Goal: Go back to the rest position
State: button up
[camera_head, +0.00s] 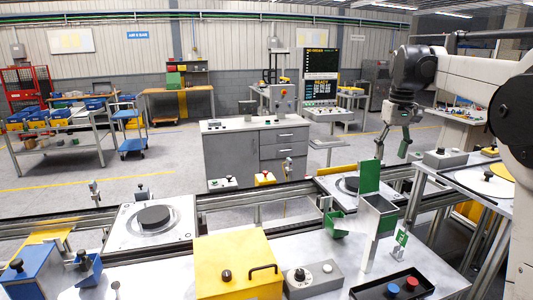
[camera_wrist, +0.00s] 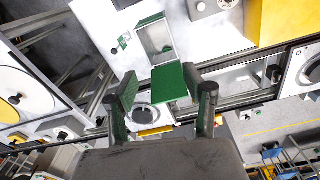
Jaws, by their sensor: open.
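My gripper (camera_head: 395,142) hangs from my arm at the right of the head view, fingers pointing down, open, with nothing between them. It is above and behind the grey chute with the green panel (camera_head: 370,177). In the wrist view my gripper (camera_wrist: 160,77) shows two spread fingers, with the green panel (camera_wrist: 169,83) seen between them, apparently farther off. A pallet (camera_head: 119,238) with a black disc (camera_head: 154,217) sits on the conveyor at left. A second pallet (camera_head: 330,184) with a dark disc is behind the chute, partly hidden.
A yellow box (camera_head: 238,262), a grey control box (camera_head: 313,277) and a black button tray (camera_head: 392,288) stand on the front table. A side table (camera_head: 475,180) stands below my arm. The floor behind the conveyor has free room.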

jog(key=s+a+f+t+b, duration=0.2)
jog(key=s+a+f+b, duration=0.2)
jog(key=s+a, duration=0.4)
jog(key=s+a+f+t+b, duration=0.2)
jog(key=s+a+f+b, duration=0.2)
jog(key=s+f, duration=0.8)
jog(key=s+a+f+t+b, duration=0.2)
jog(key=s+a+f+b, duration=0.2)
jog(key=s+f, duration=0.8)
jog(key=s+a, duration=0.2)
jog(key=shift+s+a+f+m+t+b, duration=0.25)
jog(key=shift+s+f+m+t+b, duration=0.05)
jog(key=shift+s+b, duration=0.1)
jog(key=shift+c, duration=0.2)
